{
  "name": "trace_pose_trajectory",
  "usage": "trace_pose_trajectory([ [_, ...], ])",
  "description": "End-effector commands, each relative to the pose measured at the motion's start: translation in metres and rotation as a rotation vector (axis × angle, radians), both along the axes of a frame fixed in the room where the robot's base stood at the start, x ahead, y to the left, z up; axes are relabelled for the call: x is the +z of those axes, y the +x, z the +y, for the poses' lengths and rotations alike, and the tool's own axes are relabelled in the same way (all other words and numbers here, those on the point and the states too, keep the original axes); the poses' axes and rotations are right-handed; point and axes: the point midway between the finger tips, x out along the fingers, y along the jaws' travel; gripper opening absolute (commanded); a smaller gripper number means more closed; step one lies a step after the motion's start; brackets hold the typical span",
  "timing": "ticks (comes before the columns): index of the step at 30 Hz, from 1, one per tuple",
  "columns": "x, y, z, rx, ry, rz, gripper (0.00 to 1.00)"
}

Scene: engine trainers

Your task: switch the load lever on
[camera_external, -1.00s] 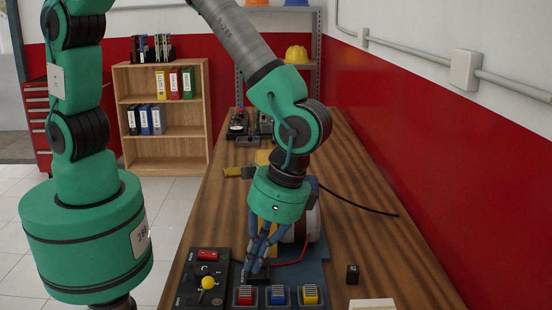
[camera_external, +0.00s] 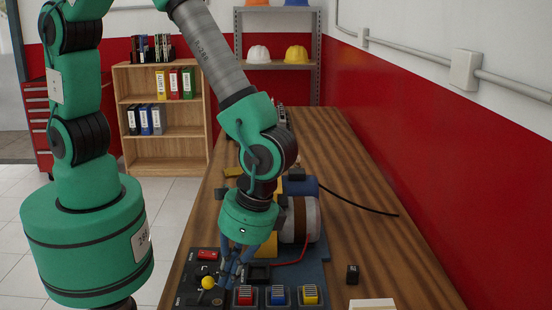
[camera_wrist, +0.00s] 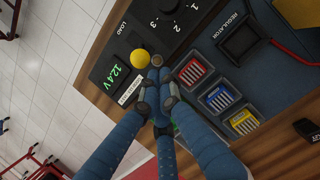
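The load lever (camera_external: 208,283) shows as a yellow ball knob on the dark control panel (camera_external: 185,284). In the wrist view its yellow ball (camera_wrist: 139,58) lies beside the printed word LOAD, near a green 12.4V display (camera_wrist: 112,74). Which way the lever is set is hard to tell. My gripper (camera_external: 230,280) is low over the panel, just right of the yellow ball. In the wrist view my gripper's blue fingers (camera_wrist: 157,90) come together, with nothing seen between them. The tips are close to the ball and appear apart from it; the shaft below is hidden.
Red, blue and yellow fuses (camera_external: 278,295) sit right of the panel. A regulator (camera_wrist: 240,40) with a red wire is behind them. A motor-like cylinder (camera_external: 299,219) stands behind my gripper.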

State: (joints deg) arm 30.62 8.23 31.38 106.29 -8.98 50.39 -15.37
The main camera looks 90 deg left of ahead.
Motion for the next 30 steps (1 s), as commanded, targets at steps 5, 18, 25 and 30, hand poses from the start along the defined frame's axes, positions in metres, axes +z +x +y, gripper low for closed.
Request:
trace_pose_trajectory([
  [5,0.0002,0.0001,0.0001,0.000,0.000,0.000,0.00],
  [18,0.0033,-0.0040,0.0005,0.000,0.001,-0.045,0.00],
  [25,0.0046,-0.0055,0.0002,0.000,0.000,-0.066,0.00],
  [30,0.0058,-0.0075,0.0003,0.000,0.000,-0.083,0.00],
])
